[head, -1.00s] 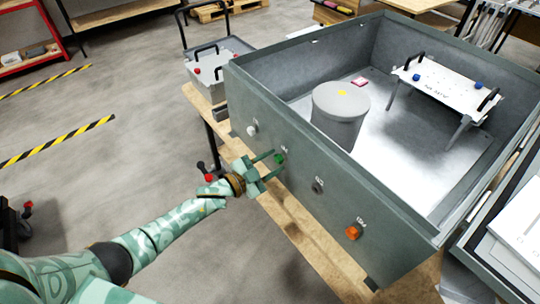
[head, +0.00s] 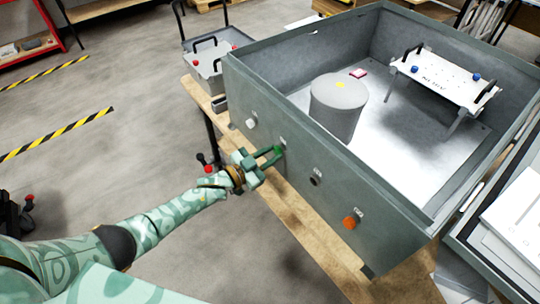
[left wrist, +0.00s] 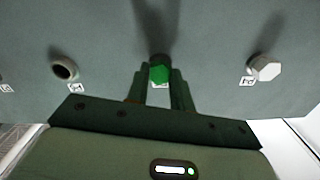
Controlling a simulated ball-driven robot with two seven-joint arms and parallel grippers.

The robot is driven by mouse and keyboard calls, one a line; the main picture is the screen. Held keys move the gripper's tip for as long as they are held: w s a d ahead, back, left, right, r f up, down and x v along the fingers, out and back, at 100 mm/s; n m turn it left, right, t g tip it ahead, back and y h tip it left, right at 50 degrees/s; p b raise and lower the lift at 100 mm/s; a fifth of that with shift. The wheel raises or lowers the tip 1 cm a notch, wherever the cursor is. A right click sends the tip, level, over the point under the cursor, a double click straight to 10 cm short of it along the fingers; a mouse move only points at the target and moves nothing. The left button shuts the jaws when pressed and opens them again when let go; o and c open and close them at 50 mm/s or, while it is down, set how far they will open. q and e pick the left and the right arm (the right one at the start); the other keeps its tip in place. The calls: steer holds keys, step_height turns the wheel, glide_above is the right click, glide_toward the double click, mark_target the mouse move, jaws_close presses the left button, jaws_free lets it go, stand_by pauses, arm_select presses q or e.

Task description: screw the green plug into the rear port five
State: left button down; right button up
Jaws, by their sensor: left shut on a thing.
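The green plug (head: 278,149) sits at a port in the near grey-green wall of the large open housing (head: 300,165). It also shows in the left wrist view (left wrist: 159,74), between the fingertips and in front of the wall. My left gripper (head: 272,158) is shut on the green plug, with its fingers pointing at the wall; the fingers also show in the left wrist view (left wrist: 159,88). How deep the plug sits in its port is hidden. My right gripper is not in view.
On the same wall are a white plug (head: 251,122), an open dark port (head: 316,180) and an orange plug (head: 349,223). Inside the housing stand a grey cylinder (head: 337,108) and a white plate with handles (head: 445,80). A wooden bench edge (head: 310,225) runs below the wall.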

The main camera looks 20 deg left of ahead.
arm_select(q)
steer(key=m+b, duration=0.2)
steer(key=m, duration=0.6)
steer(key=shift+f+b, duration=0.2)
steer(key=shift+b, duration=0.1)
steer(key=m+b, duration=0.1)
steer(key=m, duration=0.3)
steer(key=shift+b, duration=0.3)
steer(key=m+b, duration=0.1)
steer(key=m, duration=0.2)
steer(key=shift+m+b, duration=0.3)
steer(key=shift+m, duration=0.1)
steer(key=shift+w+m+b, duration=0.1)
steer(key=shift+m+b, duration=0.3)
steer(key=shift+m, duration=0.4)
steer(key=shift+r, duration=0.25)
steer(key=m+b, duration=0.2)
steer(key=m, duration=0.2)
steer(key=shift+f+m, duration=0.1)
steer(key=shift+m, duration=0.2)
steer(key=shift+m+b, duration=0.35)
steer(key=shift+m, duration=0.45)
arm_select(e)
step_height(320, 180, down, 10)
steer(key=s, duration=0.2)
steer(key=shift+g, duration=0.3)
arm_select(q)
steer(key=shift+r, duration=0.2)
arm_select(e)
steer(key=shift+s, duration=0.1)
